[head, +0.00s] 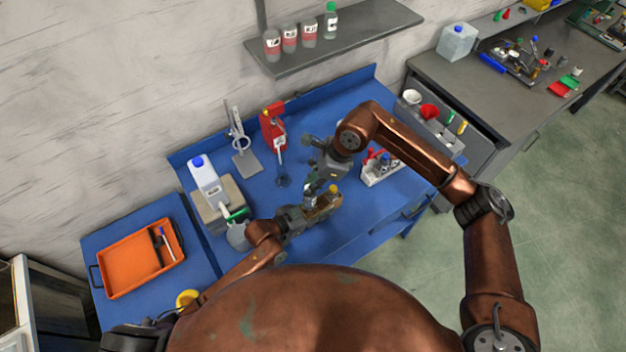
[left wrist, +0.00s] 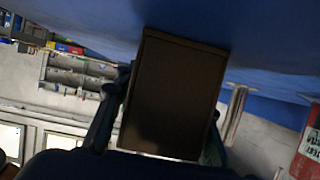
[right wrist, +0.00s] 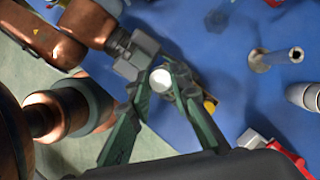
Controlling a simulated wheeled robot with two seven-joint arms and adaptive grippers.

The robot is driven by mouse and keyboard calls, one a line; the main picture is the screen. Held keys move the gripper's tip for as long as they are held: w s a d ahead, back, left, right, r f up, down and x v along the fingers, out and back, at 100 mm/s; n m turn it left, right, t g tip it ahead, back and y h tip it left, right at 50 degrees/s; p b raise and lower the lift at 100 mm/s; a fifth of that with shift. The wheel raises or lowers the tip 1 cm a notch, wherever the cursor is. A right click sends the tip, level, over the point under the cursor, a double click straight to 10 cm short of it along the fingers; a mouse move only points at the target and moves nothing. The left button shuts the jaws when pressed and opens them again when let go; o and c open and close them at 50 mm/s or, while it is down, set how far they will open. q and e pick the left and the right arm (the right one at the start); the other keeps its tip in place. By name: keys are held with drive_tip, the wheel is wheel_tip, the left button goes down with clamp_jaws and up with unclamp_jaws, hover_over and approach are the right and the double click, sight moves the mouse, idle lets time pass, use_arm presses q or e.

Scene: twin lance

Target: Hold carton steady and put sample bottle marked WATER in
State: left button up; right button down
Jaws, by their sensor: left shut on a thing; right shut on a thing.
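The brown carton (head: 324,212) is near the front edge of the blue bench. My left gripper (head: 304,214) is shut on it; in the left wrist view the carton's dark side (left wrist: 175,95) fills the space between the fingers. My right gripper (head: 313,182) is above the carton, pointing down. In the right wrist view its fingers are shut on a bottle with a white round top (right wrist: 161,78). A yellow cap (right wrist: 209,105) shows beside it, at the carton. The held bottle's label and its lower end are hidden, so I cannot tell how far it is into the carton.
A white rack (head: 378,172) with coloured items is to the right. A white jug (head: 205,183) and orange tray (head: 140,260) are left. Several bottles stand on the shelf (head: 350,38) above.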

drive_tip(key=shift+f, duration=4.85)
drive_tip(key=c, duration=1.7)
unclamp_jaws()
drive_tip(key=shift+r, duration=0.1)
drive_tip(key=v, duration=1.2)
